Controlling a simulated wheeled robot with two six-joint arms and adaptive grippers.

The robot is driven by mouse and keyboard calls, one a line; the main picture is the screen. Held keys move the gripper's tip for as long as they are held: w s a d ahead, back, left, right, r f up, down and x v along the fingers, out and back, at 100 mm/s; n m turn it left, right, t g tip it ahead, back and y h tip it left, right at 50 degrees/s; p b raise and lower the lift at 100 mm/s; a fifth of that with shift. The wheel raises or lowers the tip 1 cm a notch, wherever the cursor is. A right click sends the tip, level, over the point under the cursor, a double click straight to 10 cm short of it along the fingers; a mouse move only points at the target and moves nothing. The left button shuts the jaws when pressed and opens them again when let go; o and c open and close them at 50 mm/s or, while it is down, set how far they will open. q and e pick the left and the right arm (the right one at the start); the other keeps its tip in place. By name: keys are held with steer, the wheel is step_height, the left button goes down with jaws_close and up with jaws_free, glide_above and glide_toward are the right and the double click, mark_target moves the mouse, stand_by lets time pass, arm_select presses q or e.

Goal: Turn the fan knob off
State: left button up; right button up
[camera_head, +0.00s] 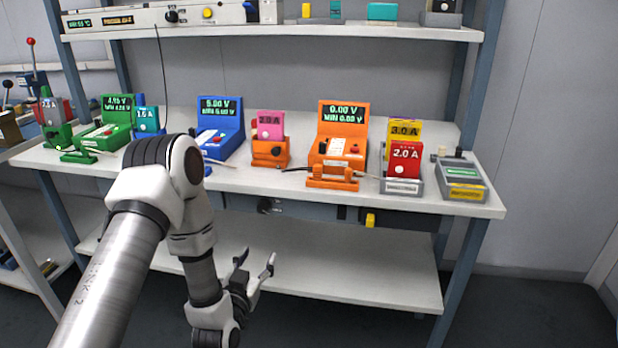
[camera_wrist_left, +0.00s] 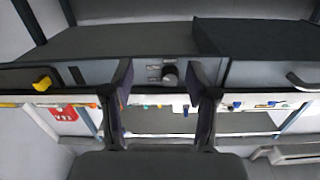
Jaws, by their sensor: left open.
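A dark round knob (camera_wrist_left: 170,76) sits on a small light grey panel with labels in the left wrist view, between my finger tips in the picture. In the head view a dark knob (camera_head: 265,205) shows under the front edge of the bench. Its labels are too small to read, so I cannot confirm it is the fan knob. My left gripper (camera_head: 256,264) is open and empty, lower than the bench edge and apart from the knob. It also shows in the left wrist view (camera_wrist_left: 160,70). My right gripper is not in view.
The bench top (camera_head: 285,180) holds several coloured testers and cells. A yellow handle (camera_head: 370,220) hangs under the bench to the right. A lower shelf (camera_head: 350,275) is bare. The upper shelf carries a panel with a yellow knob (camera_head: 208,13) and black knobs.

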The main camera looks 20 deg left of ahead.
arm_select(q)
steer(key=p, duration=0.3)
glide_toward(262, 210)
steer(key=shift+n+y, duration=0.3)
steer(key=shift+y, duration=0.1)
steer(key=b+x, duration=0.1)
steer(key=x, duration=0.8)
steer(key=shift+d, duration=0.2)
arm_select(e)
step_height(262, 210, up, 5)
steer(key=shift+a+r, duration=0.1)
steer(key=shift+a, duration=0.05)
arm_select(q)
steer(key=shift+c, duration=0.4)
jaws_close()
